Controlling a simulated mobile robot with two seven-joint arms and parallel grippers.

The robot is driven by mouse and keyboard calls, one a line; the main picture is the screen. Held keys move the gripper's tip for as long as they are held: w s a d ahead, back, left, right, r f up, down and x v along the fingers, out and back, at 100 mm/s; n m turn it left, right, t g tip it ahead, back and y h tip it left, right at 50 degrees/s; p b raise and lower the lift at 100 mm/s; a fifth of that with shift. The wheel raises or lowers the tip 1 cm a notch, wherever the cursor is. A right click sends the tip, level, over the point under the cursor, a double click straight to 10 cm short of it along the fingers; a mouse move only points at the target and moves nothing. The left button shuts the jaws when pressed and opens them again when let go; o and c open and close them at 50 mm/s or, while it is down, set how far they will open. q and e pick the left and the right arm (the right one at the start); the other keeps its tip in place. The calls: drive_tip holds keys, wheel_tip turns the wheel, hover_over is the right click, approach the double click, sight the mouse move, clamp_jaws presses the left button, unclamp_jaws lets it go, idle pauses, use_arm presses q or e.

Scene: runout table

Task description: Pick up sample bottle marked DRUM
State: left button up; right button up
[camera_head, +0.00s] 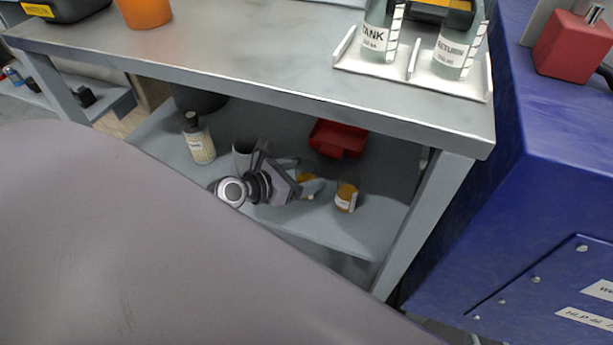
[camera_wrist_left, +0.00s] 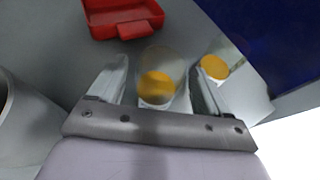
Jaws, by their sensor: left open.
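My left gripper (camera_head: 302,177) is over the lower shelf with its jaws open. In the wrist view its fingers (camera_wrist_left: 165,72) stand on either side of a clear bottle with amber contents (camera_wrist_left: 157,82), with a gap visible on both sides. In the head view this bottle (camera_head: 306,181) is partly hidden by the fingers. A second amber bottle (camera_head: 346,197) with a pale label stands just to the right; it shows beside the right finger in the wrist view (camera_wrist_left: 215,68). I cannot read DRUM on either one. My right gripper is not in view.
A red bin (camera_head: 339,138) lies behind the bottles. The tabletop (camera_head: 240,50) overhangs the shelf, with a white rack (camera_head: 412,78) holding TANK and RETURN bottles. A table leg (camera_head: 425,220) stands at right.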

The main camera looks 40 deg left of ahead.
use_arm(q)
drive_tip(key=b+x, duration=0.1)
drive_tip(key=x, duration=0.2)
drive_tip(key=shift+w, duration=0.15)
drive_tip(key=c, duration=1)
drive_tip(key=shift+r, duration=0.1)
